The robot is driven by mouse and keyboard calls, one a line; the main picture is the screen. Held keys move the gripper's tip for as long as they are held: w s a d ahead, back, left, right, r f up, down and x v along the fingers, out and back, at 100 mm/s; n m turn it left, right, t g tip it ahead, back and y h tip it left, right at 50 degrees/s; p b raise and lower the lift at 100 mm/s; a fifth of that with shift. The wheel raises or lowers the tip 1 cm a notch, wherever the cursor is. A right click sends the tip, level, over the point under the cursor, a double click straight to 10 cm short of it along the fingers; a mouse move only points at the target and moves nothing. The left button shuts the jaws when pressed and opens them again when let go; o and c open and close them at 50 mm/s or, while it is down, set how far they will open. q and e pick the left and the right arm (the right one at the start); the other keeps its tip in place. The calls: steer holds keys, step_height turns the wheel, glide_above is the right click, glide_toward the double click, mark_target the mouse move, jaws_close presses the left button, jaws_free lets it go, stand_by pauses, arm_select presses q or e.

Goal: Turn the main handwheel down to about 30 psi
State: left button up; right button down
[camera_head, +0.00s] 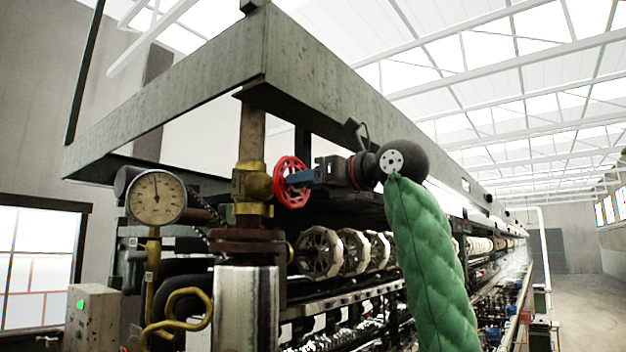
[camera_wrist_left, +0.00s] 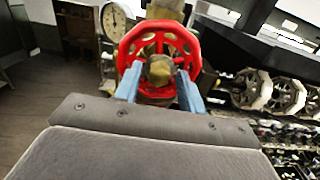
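The red handwheel (camera_head: 291,161) sits on a brass valve (camera_head: 250,183) on the vertical pipe. A round white gauge (camera_head: 156,197) stands to its left; its dark needle points nearly straight up, and the numbers are too small to read. My left gripper (camera_head: 294,178) is at the wheel's face, its blue fingers pointing at it. In the left wrist view the fingers stand apart on either side of the wheel's hub (camera_wrist_left: 160,70), within the red rim (camera_wrist_left: 128,50), with gaps to the hub. Whether they touch the spokes is unclear. My right gripper is not in view.
A grey-green beam frame (camera_head: 190,100) hangs above the valve. Pale octagonal reels (camera_head: 318,253) line the machine below and behind. A yellow coiled pipe (camera_head: 180,315) and a grey box with a green button (camera_head: 92,317) stand lower left. Open floor (camera_head: 585,300) lies at right.

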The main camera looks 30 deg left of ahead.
arm_select(q)
steer(key=c, duration=0.8)
steer(key=shift+m+b, duration=1.95)
steer(key=shift+m, duration=11.55)
steer(key=shift+c, duration=0.2)
